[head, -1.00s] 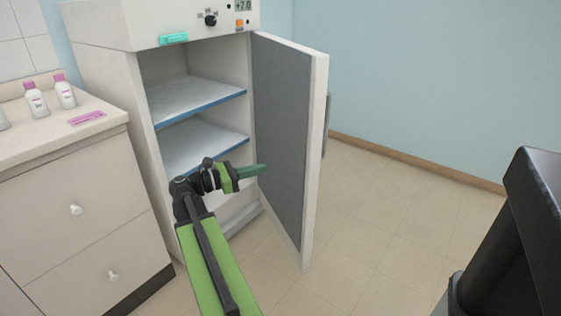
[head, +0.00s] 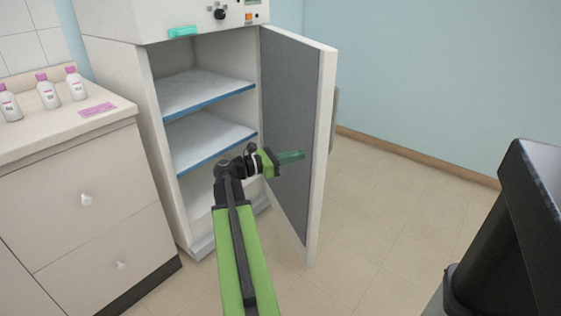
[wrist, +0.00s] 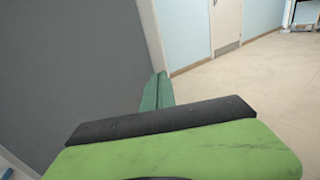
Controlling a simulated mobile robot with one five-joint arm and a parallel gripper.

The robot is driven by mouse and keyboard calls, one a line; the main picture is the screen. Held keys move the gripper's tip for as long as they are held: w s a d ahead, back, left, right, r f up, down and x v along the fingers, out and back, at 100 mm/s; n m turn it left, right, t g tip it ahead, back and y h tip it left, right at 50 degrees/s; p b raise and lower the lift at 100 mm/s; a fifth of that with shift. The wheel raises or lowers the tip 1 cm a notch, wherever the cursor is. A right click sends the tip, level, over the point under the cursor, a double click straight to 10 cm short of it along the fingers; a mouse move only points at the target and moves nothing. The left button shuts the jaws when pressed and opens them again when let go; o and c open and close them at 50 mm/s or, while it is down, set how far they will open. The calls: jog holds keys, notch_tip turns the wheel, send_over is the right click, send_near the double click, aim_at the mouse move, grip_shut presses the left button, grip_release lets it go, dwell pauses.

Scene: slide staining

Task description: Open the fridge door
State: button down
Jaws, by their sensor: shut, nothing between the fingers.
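The fridge (head: 118,95) is a white cabinet with its door (head: 290,130) swung wide open to the right. The door's grey inner face is toward me, and part of its handle (head: 335,110) shows past the outer edge. My gripper (head: 292,156) is shut and empty, in front of the door's inner face, its green fingers pointing right. In the wrist view the fingers (wrist: 157,92) are together near the door's free edge, with the grey inner panel (wrist: 70,60) on the left. I cannot tell whether they touch the door.
Two blue-edged shelves (head: 215,140) in the fridge look empty. A counter with drawers (head: 85,200) stands at left, bearing several pink-capped bottles (head: 48,92) and a pink label (head: 98,110). Open floor (head: 385,205) lies right of the door. A dark object (head: 510,240) fills the right foreground.

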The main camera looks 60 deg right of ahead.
aim_at(315, 152)
jog(key=shift+x, duration=1.8)
